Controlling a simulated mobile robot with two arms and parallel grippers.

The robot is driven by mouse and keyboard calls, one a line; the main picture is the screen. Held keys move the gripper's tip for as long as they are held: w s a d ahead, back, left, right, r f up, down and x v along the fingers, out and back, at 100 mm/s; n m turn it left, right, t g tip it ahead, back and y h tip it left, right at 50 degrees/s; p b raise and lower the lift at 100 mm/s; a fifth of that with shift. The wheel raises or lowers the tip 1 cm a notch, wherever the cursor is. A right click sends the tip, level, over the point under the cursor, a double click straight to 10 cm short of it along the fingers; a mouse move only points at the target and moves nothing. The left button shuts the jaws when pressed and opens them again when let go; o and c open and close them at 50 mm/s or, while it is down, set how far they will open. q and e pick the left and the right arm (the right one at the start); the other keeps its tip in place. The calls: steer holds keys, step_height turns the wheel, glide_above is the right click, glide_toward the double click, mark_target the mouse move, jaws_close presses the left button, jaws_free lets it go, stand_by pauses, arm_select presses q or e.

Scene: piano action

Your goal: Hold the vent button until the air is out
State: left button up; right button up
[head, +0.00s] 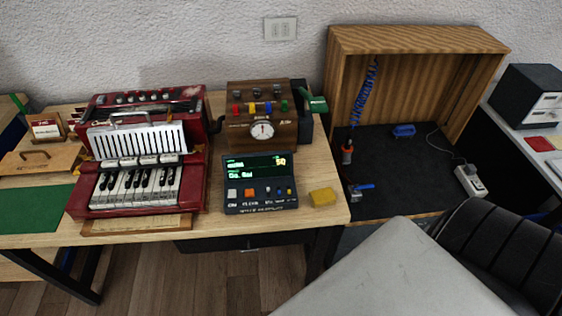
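A red accordion (198,150) stands on the wooden table, its black and white keys facing the front and its white grille above them. A small dark rounded part (216,125) sits at its upper right side. I cannot tell which part is the vent button. Whether the bellows are open or closed is also unclear. Neither of my grippers shows in the head view, and nothing is seen touching the accordion.
Right of the accordion are a wooden box with a dial (262,130), a black device with a lit green display (258,168) and a yellow block (323,197). A green mat (35,208) lies at left. A wooden-walled booth (420,40) stands at right.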

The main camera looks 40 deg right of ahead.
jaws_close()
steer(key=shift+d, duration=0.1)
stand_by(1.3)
